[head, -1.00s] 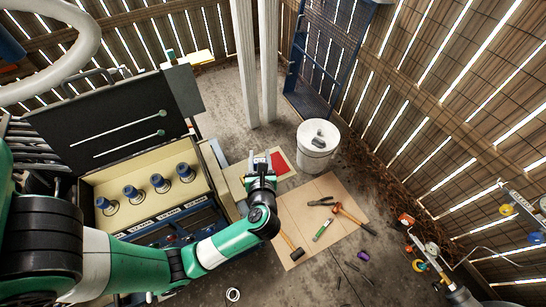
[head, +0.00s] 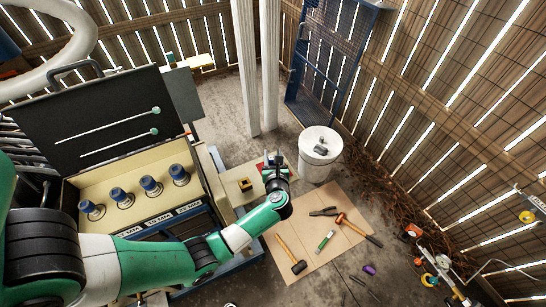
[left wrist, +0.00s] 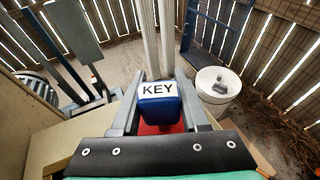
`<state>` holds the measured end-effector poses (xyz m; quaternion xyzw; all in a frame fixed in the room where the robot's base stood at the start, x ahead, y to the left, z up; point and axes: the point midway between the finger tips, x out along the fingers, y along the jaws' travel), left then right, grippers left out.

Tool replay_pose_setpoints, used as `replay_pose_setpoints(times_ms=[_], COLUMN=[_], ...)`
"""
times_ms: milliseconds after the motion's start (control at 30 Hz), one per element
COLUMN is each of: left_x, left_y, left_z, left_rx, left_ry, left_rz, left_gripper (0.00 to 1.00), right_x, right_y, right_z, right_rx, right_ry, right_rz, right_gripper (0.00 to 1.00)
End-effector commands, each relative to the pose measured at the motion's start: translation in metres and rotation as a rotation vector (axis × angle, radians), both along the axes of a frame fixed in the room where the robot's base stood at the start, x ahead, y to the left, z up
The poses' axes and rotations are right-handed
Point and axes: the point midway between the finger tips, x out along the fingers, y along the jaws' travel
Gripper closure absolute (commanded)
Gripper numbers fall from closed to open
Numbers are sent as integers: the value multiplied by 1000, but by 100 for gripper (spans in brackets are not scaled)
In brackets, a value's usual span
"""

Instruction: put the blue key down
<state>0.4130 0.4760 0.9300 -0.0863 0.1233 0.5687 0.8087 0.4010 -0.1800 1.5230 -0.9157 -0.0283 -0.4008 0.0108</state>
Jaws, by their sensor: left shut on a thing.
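The blue key (left wrist: 160,110) is a blocky blue piece with a white label reading KEY, in the middle of the left wrist view. My left gripper (left wrist: 160,98) is shut on it, one grey finger on each side. In the head view the left gripper (head: 274,160) is over the pale ledge beside the open machine, near a red patch (head: 261,166). The red patch also shows below the key in the left wrist view (left wrist: 152,129). I cannot tell whether the key touches the surface. My right gripper is in neither view.
A white bucket (head: 318,162) stands right of the gripper. A cardboard sheet (head: 300,250) with hammers and pliers (head: 323,212) lies in front.

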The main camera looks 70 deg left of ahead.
Motion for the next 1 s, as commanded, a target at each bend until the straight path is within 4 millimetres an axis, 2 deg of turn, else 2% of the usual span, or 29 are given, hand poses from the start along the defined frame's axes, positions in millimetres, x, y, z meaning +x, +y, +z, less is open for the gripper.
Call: replay_pose_setpoints(times_ms=[267,300,433,800,867,1000], left_x=[0,0,0,-1,-3,-12], left_y=[0,0,0,-2,-10,-37], left_z=[-3,-2,-1,4,7,17], left_rx=[1,1,0,0,1,1], left_ry=[0,0,0,0,0,0], left_rz=[0,0,0,-1,-1,-5], left_gripper=[100,49,26,26,26,26], right_x=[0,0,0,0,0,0], right_y=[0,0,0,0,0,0], right_z=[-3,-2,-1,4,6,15], right_rx=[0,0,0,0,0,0], right_ry=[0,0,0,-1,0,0], right_rz=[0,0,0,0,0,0], right_gripper=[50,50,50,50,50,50])
